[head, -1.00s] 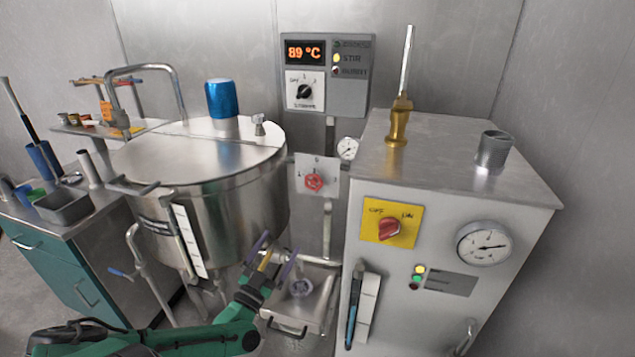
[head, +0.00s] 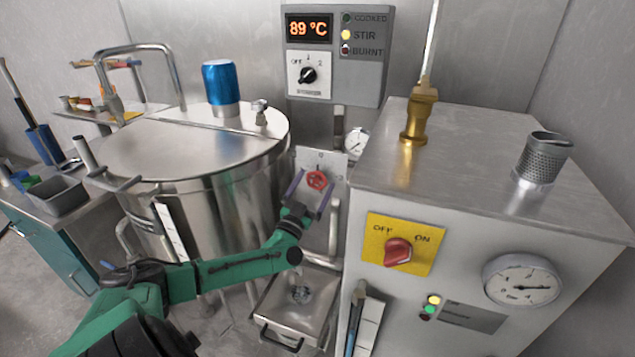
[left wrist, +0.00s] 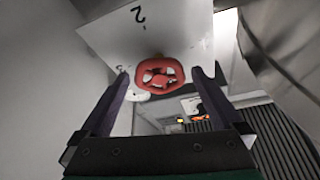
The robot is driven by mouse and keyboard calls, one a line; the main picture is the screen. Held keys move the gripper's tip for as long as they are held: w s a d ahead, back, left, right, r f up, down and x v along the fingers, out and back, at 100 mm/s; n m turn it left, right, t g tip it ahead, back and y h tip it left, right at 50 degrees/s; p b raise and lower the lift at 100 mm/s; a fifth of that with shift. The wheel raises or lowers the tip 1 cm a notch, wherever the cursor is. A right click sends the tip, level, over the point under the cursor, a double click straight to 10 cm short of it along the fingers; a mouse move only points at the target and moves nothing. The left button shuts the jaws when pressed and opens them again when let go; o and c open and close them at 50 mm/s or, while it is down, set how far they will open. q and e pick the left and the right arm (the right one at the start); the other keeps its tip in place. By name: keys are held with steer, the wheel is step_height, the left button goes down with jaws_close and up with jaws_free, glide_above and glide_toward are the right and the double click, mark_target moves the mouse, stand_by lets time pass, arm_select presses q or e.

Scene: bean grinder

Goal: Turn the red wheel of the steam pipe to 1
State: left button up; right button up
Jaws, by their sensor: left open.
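The red wheel (head: 317,180) sits on a pale plate (head: 331,162) on the steam pipe, between the big steel kettle and the grey cabinet. In the left wrist view the red wheel (left wrist: 159,76) lies straight ahead, and its plate (left wrist: 150,35) carries a "2" and other marks partly hidden. My left gripper (head: 311,190) is open, with its purple fingers at the wheel. In the left wrist view my left gripper (left wrist: 159,85) has one finger on each side of the wheel, with gaps visible between. My right gripper is out of view.
The steel kettle (head: 220,160) stands close on the left. The cabinet (head: 480,220) with a red switch (head: 398,251) stands close on the right. A small gauge (head: 356,144) is beside the plate, and a steel tray (head: 300,300) is below.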

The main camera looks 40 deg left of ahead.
arm_select(q)
steer(key=shift+w+a+r, duration=0.1)
steer(key=shift+w+r, duration=0.15)
steer(key=shift+w, duration=0.3)
steer(key=shift+w+r, duration=0.2)
steer(key=shift+w, duration=0.1)
steer(key=shift+a, duration=0.1)
steer(key=c, duration=1.3)
